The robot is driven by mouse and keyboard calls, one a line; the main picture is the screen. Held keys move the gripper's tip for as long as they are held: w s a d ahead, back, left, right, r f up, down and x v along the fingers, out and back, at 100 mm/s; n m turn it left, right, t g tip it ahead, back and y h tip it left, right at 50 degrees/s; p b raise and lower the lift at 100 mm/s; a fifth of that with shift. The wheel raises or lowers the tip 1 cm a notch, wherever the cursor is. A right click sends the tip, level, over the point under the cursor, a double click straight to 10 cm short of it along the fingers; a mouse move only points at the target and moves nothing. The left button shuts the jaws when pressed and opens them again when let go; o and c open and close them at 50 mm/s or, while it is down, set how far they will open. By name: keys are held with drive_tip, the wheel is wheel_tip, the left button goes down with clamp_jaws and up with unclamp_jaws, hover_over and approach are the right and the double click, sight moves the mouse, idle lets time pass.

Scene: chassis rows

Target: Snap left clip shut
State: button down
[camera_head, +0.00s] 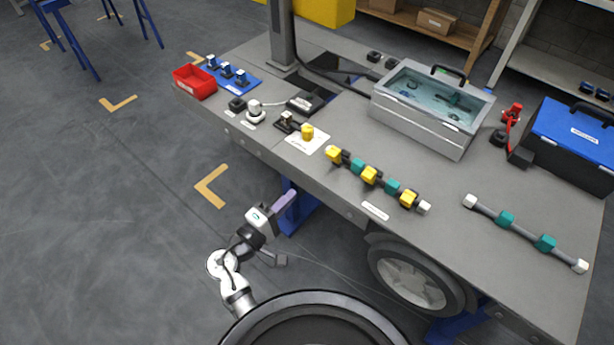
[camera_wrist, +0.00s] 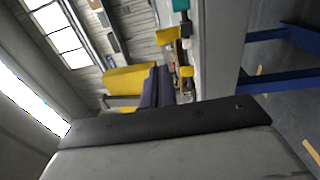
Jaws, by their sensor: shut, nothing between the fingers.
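A dark cable row with yellow clips lies along the bench's front edge; its left yellow clip (camera_head: 333,154) is at the end nearest the white card. A middle yellow clip (camera_head: 369,175) and a right yellow clip (camera_head: 408,198) alternate with teal blocks (camera_head: 358,166). Whether each clip is open or shut is too small to tell. My gripper (camera_head: 285,201) is off the bench's front side, below and left of the row, apart from it. Its purple-grey fingers are together and empty, also in the wrist view (camera_wrist: 157,85).
The grey bench (camera_head: 470,180) holds a clear-lidded grey case (camera_head: 415,128), a blue toolbox (camera_head: 570,140), a red bin (camera_head: 195,82) and a second cable row (camera_head: 520,230). A yellow piece (camera_head: 307,132) sits on a white card. A post (camera_head: 283,35) rises at the back. Open floor lies left.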

sight(329, 156)
drive_tip(key=p+x, duration=0.3)
drive_tip(key=x, duration=0.9)
drive_tip(key=shift+w+d+r+p, duration=0.1)
drive_tip(key=shift+r+p, duration=0.05)
drive_tip(key=shift+p, duration=0.2)
drive_tip(key=shift+w+d, duration=0.35)
drive_tip(key=shift+w, duration=0.1)
drive_tip(key=shift+w, duration=0.15)
